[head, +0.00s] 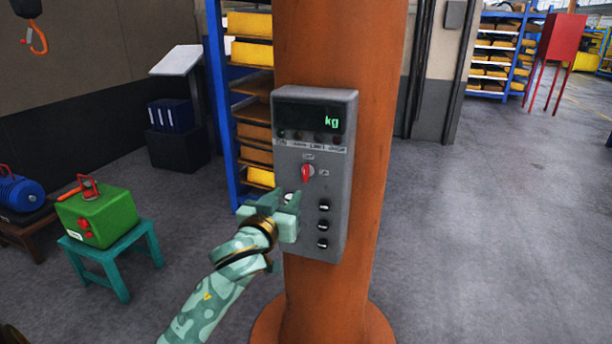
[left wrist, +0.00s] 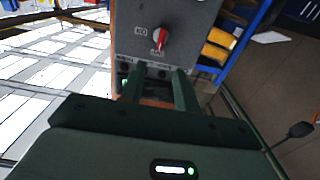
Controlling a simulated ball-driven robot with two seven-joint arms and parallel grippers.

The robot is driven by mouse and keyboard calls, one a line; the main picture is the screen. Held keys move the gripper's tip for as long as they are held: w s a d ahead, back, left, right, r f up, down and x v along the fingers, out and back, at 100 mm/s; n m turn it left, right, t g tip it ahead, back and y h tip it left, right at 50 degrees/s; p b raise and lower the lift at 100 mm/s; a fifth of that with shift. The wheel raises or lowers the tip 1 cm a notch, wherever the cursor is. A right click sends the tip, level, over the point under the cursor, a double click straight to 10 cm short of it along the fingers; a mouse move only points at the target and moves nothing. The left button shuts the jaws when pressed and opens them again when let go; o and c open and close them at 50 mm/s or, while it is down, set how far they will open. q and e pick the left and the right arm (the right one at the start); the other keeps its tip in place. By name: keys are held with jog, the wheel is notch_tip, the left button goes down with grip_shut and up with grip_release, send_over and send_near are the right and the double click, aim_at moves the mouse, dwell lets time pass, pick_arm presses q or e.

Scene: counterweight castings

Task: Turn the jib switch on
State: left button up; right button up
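The grey control box (head: 342,110) is fixed to an orange column and has a lit display reading "kg". A red rotary switch (head: 307,172) sits mid-box, its handle about upright towards the label above it; another label is at its right. I take it as the jib switch. It also shows in the left wrist view (left wrist: 161,40), where the box appears upside down. My left gripper (head: 286,200) is just below and left of the switch, in front of the box. Its fingers (left wrist: 159,80) are apart with nothing between them; contact with the box cannot be told. My right gripper is not in view.
Black push buttons (head: 323,206) line the box's lower right; my gripper hides its lower left. A blue shelf rack (head: 218,90) with yellow bins stands behind. A green case (head: 98,215) rests on a teal stool (head: 115,262) at left. The floor at right is clear.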

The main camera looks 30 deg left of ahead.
aim_at(304, 172)
pick_arm(q)
jog(key=b+x, duration=0.1)
jog(key=x, duration=1)
jog(key=shift+w, duration=0.2)
grip_shut()
